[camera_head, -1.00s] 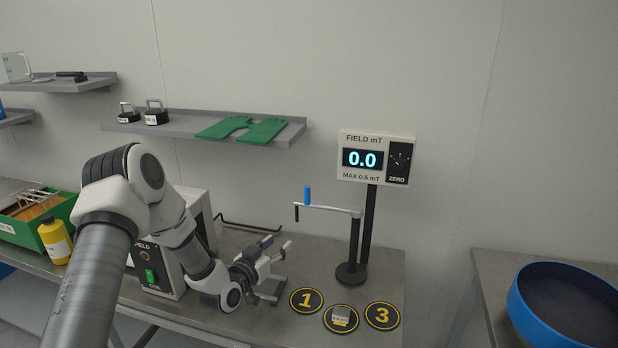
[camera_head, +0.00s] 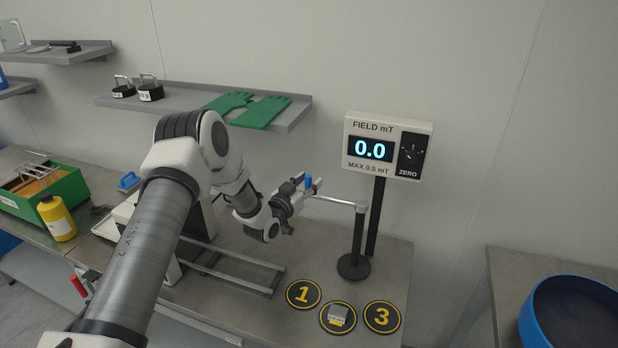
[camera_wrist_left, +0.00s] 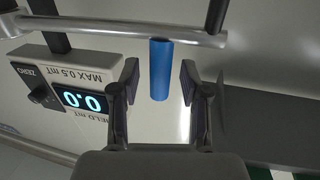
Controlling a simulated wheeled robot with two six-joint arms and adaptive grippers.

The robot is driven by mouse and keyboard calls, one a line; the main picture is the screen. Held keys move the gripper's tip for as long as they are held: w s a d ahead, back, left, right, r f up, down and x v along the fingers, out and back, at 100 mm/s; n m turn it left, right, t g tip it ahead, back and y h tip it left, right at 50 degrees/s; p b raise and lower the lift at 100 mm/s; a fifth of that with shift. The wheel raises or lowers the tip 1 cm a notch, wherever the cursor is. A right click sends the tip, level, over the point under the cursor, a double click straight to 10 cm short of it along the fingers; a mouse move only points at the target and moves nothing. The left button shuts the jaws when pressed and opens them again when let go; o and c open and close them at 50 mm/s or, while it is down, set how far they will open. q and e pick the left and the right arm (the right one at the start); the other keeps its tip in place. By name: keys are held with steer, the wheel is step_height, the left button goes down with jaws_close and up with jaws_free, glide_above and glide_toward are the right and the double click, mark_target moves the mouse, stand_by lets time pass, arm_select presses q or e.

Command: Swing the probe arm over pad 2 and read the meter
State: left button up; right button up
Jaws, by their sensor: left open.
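The probe arm (camera_head: 335,201) is a thin silver rod that reaches left from a black post (camera_head: 357,242). Its blue handle (camera_wrist_left: 161,72) stands between the open fingers of my left gripper (camera_wrist_left: 158,82), with gaps on both sides. In the head view my left gripper (camera_head: 306,186) is at the rod's left end and partly hides it. The middle pad (camera_head: 325,325) has a grey block (camera_head: 338,313) on it, which hides its number. The meter (camera_head: 370,149) reads 0.0, also upside down in the wrist view (camera_wrist_left: 82,100). My right gripper is not in view.
Pad 1 (camera_head: 304,294) and pad 3 (camera_head: 382,317) flank the middle pad. A metal rail frame (camera_head: 232,268) lies left of the pads. Green gloves (camera_head: 262,112) lie on the shelf above. A blue round tub (camera_head: 535,325) is at the right.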

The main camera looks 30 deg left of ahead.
arm_select(q)
steer(key=shift+w+f, duration=0.15)
steer(key=shift+w, duration=0.35)
steer(key=shift+s, duration=0.2)
steer(key=shift+s+r, duration=0.2)
steer(key=shift+r, duration=0.1)
steer(key=c, duration=0.4)
steer(key=shift+s, duration=0.1)
jaws_close()
steer(key=shift+f, duration=0.1)
